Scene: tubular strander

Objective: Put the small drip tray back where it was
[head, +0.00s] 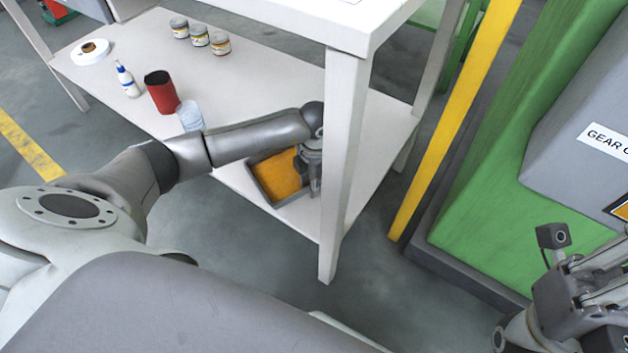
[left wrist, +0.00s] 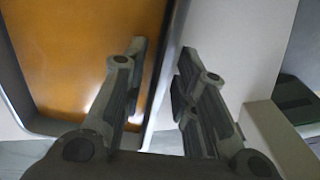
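The small drip tray (head: 256,184) is a shallow grey tray with an orange inside. In the head view it lies on the white lower shelf, near the front edge and left of the near table leg. My left gripper (head: 312,182) is at its right end, partly hidden by that leg. In the left wrist view the tray's orange floor (left wrist: 85,50) fills the left side. The fingers of my left gripper (left wrist: 163,55) are apart, one over the inside, one outside the wall, with a gap showing. My right gripper (head: 590,290) is at the lower right; its fingers are unclear.
The near table leg (head: 343,150) stands close by my left gripper. On the shelf are a red can (head: 162,92), a clear cup (head: 190,115), a bottle (head: 127,80), a tape roll (head: 91,51) and several jars (head: 200,36). A yellow post (head: 455,120) and green machine stand right.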

